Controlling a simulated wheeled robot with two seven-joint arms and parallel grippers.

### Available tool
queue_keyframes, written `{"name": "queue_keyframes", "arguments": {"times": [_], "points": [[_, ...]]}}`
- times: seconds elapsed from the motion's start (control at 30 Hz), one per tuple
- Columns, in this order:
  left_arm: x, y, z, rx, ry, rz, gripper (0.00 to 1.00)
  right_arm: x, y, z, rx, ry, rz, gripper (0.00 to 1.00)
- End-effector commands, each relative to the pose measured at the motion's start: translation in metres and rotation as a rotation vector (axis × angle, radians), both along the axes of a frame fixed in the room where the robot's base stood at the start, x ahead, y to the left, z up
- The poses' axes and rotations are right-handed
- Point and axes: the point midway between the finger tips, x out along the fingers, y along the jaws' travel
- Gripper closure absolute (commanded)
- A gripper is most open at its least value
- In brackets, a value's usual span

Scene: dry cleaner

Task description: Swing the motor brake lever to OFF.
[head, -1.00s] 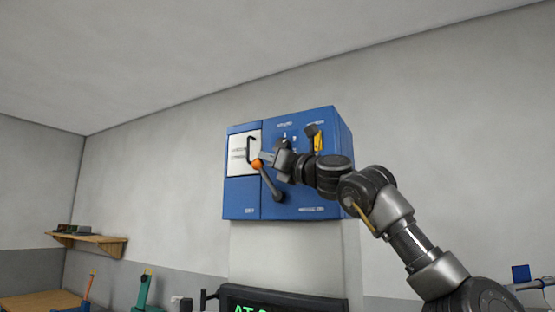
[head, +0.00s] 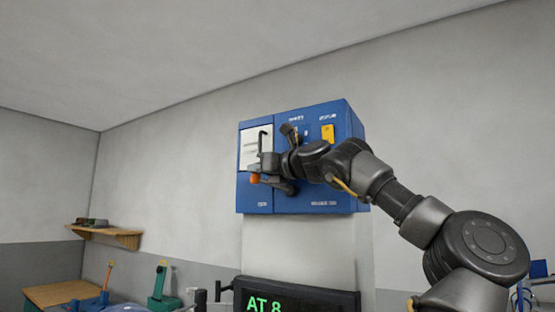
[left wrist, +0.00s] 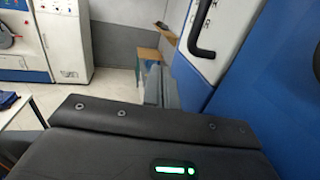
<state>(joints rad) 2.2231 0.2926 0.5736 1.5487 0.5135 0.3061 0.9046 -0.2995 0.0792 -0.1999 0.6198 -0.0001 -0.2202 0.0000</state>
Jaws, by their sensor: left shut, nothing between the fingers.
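The motor brake lever is a dark bar with an orange knob (head: 255,178) on the front of a blue wall cabinet (head: 258,197). It points left from its pivot, with the knob slightly higher than the pivot. My left gripper (head: 262,166) is shut and empty, just above the knob and apparently against it. My gripper and wrist cover part of the lever and panel. The OFF marking cannot be read. The left wrist view shows the dark gripper body (left wrist: 150,145) beside the blue cabinet; the lever is not visible there. My right gripper is not in view.
A white panel (head: 250,145) with a black handle (head: 263,137) is just above the lever; the handle also shows in the left wrist view (left wrist: 203,35). A yellow switch (head: 328,133) is at the upper right. A lit display (head: 300,299) stands below. A wooden shelf (head: 110,235) is far left.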

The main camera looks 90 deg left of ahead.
Motion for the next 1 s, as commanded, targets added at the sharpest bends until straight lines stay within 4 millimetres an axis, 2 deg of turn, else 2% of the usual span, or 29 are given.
{"name": "queue_keyframes", "arguments": {"times": [0.03,0.6,1.0], "points": [[-0.003,0.001,0.001,-0.013,-0.019,0.001,1.00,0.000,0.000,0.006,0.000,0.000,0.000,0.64],[-0.019,0.006,-0.013,-0.102,-0.148,0.015,1.00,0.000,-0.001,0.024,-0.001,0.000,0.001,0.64],[-0.021,0.007,-0.017,-0.117,-0.171,0.018,1.00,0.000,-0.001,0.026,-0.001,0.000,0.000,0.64]]}}
